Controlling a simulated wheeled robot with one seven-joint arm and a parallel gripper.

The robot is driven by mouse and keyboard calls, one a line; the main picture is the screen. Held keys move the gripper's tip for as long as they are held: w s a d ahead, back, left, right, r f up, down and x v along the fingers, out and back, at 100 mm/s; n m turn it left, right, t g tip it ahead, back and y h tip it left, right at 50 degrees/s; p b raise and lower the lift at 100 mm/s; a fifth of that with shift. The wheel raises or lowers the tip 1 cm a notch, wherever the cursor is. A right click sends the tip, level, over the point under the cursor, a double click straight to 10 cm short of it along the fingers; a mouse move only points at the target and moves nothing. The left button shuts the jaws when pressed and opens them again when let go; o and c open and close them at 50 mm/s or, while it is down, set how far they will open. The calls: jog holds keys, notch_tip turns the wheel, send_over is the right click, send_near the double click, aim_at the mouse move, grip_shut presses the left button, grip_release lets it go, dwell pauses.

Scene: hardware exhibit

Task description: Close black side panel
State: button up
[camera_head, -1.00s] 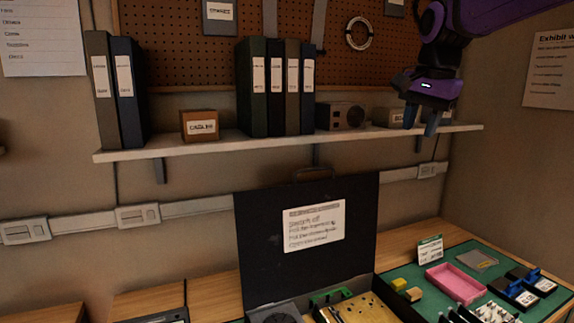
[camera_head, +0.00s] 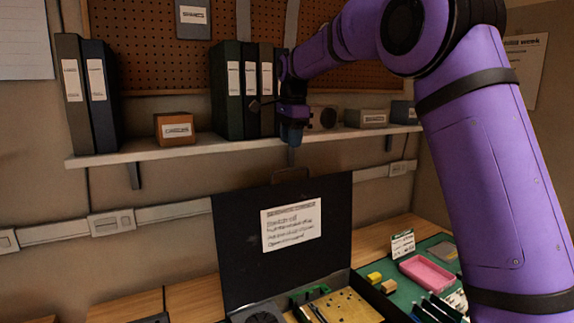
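The black side panel (camera_head: 240,245) stands upright, raised like a lid at the back of an open case on the workbench. A white printed label (camera_head: 291,224) is on its face, and a handle (camera_head: 290,175) is at its top edge. Inside the case (camera_head: 345,303) are a fan-like part, a green part and a tan board; its front is cut off by the picture edge. My gripper (camera_head: 291,130) hangs pointing down above the panel's top edge, in front of the shelf and apart from the panel. Its fingers overlap from this angle, so their opening is unclear.
A shelf (camera_head: 200,147) with binders (camera_head: 235,90) and small boxes runs along the wall above the panel. Right of the case, a green mat (camera_head: 435,243) holds a pink tray (camera_head: 426,272), a small sign (camera_head: 402,243) and parts. My purple arm covers the right side.

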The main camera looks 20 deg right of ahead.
jog(key=f, duration=0.7)
jog(key=shift+w+f, duration=0.35)
jog(key=shift+f, duration=0.05)
grip_shut()
